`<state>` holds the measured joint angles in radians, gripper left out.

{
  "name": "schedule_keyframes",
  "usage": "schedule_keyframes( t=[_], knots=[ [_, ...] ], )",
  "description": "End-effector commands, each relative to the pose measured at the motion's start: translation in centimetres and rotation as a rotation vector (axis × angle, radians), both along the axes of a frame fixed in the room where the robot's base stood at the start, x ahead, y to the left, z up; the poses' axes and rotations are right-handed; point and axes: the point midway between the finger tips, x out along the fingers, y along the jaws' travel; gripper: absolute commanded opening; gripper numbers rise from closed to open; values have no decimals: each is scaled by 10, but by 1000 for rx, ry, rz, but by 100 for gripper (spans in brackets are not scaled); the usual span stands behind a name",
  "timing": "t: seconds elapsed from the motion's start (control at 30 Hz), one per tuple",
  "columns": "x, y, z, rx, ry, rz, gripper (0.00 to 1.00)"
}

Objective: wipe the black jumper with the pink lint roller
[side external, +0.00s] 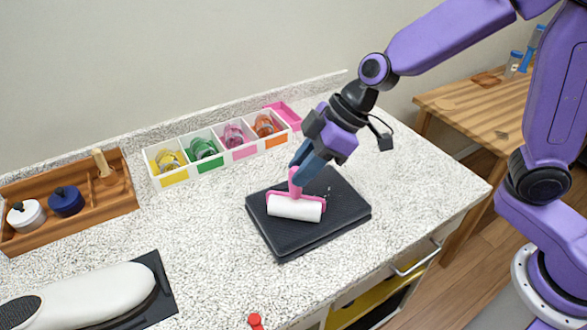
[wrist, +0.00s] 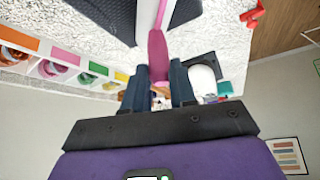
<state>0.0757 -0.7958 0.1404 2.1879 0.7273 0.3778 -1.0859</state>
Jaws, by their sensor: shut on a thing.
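The black jumper (side external: 338,215) lies folded flat on the speckled worktop in the side external view. Part of it shows at the top of the wrist view (wrist: 105,14). The pink lint roller (side external: 291,177) has a pink frame and a white roll (side external: 294,207). The white roll is over the left part of the jumper and appears to touch it. My gripper (side external: 298,165) is shut on the pink handle, above the jumper. In the wrist view the handle (wrist: 157,50) stands between the two blue fingers (wrist: 160,85). The white roll is mostly out of the wrist view.
A white compartment box (side external: 200,183) with coloured labels and jars stands behind the jumper. A wooden tray (side external: 115,205) with lidded pots is at the left. A white padded board (side external: 85,297) and a small red object (side external: 255,320) lie near the front. Bare worktop surrounds the jumper.

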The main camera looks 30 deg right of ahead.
Motion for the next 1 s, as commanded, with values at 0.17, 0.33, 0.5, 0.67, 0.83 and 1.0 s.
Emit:
schedule_keyframes(
  t=[0.17,0.33,0.5,0.67,0.83,1.0],
  knots=[
    [-1,-17,-1,-1,3,-1,0],
    [-1,-33,0,0,2,-3,0],
    [-2,-48,0,0,2,-3,0],
    [-2,-63,0,0,2,-3,0],
    [-3,-78,0,0,0,-2,0],
    [-3,-93,0,0,1,-3,0]
  ],
)
